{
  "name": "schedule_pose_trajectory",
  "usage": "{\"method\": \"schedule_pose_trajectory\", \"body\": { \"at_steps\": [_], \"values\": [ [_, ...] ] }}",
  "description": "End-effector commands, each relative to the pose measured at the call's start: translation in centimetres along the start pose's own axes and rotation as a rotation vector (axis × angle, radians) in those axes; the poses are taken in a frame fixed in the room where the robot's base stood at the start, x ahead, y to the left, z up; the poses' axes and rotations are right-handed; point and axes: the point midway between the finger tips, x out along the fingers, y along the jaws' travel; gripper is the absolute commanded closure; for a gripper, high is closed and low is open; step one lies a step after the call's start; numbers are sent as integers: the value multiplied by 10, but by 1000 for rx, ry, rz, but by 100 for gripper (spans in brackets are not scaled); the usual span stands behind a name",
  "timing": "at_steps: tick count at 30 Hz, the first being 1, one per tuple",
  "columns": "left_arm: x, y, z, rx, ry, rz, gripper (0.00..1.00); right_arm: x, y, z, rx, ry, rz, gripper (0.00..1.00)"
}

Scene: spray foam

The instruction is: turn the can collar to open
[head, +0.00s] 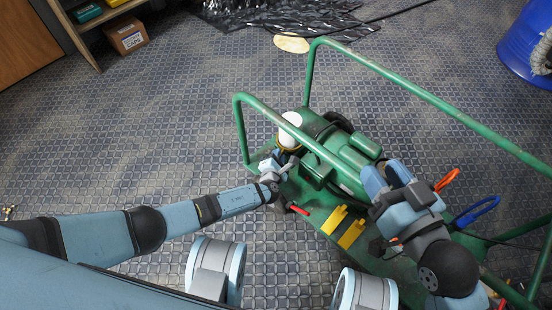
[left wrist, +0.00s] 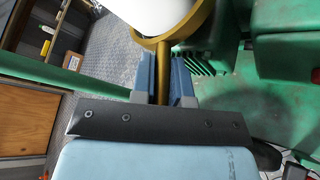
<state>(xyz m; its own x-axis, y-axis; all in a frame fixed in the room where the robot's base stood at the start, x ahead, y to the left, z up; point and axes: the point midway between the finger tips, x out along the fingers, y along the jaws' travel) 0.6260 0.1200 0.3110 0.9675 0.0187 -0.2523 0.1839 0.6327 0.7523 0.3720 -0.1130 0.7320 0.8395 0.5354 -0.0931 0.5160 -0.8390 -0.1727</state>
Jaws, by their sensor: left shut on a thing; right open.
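The can (head: 291,127) has a white rounded top and stands at the left end of the green cart. In the left wrist view the white can (left wrist: 165,12) sits inside a gold ring, the collar (left wrist: 203,25). A gold lever (left wrist: 163,72) runs from the collar down between the fingers. My left gripper (head: 284,161) is shut on this lever, just below the can; it also shows in the left wrist view (left wrist: 163,78). My right gripper (head: 386,177) is open over the right part of the cart, apart from the can. The can's lower part is hidden.
The green cart's rails (head: 430,98) rise around the can and a green machine (head: 345,165). Yellow blocks (head: 351,233), a red-handled tool (head: 299,209) and orange and blue loops lie nearby. A blue drum (head: 523,45) stands at the upper right. The floor at left is mostly clear.

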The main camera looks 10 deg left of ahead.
Motion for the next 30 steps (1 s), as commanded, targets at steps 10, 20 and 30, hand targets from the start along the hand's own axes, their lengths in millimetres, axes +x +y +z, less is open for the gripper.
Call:
{"method": "schedule_pose_trajectory", "body": {
  "at_steps": [10, 20, 30],
  "values": [
    [2, -1, 1, -2, 7, 4, 100, 1, 1, 3, -3, -4, 1, 57],
    [2, 0, 1, -2, 7, 4, 74, 1, 1, 3, -3, -3, 1, 57],
    [2, 0, 1, -2, 6, 5, 60, 0, 1, 0, -4, 2, 0, 57]
  ]
}}
